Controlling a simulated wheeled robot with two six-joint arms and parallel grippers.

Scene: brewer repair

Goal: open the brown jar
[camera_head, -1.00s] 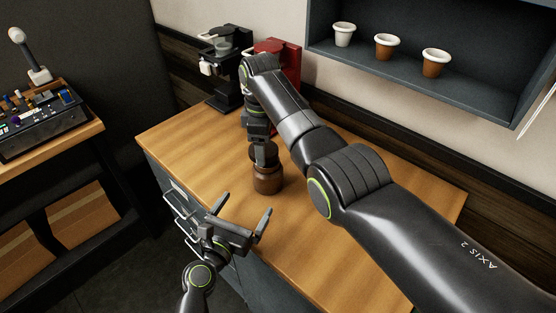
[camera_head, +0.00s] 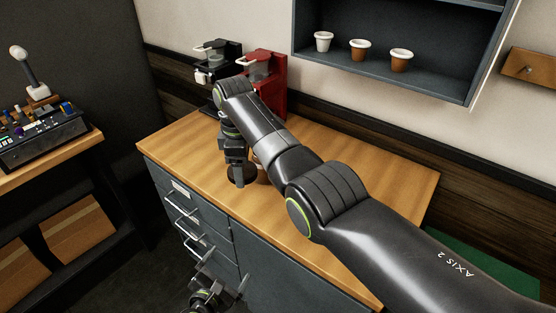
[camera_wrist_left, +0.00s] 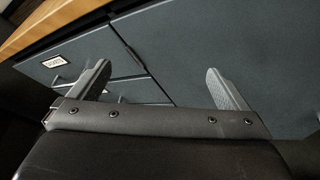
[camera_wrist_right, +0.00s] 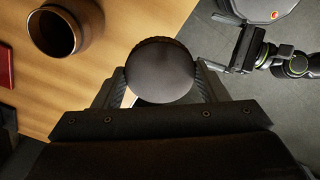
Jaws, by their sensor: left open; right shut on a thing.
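The brown jar (camera_wrist_right: 66,28) stands on the wooden counter with its dark mouth uncovered, at the upper left in the right wrist view. In the head view only a brown sliver of the jar (camera_head: 262,175) shows behind my right gripper (camera_head: 239,172). The right gripper (camera_wrist_right: 160,88) is shut on the round dark lid (camera_wrist_right: 160,66), held apart from the jar and beside it. My left gripper (camera_head: 222,278) is open and empty, low in front of the drawers; its spread fingers show in the left wrist view (camera_wrist_left: 158,85).
The wooden counter (camera_head: 350,190) is clear to the right. A black brewer (camera_head: 215,62) and a red brewer (camera_head: 272,85) stand at its back. Grey drawers (camera_head: 185,215) with handles are below. A wall shelf (camera_head: 430,85) holds several cups.

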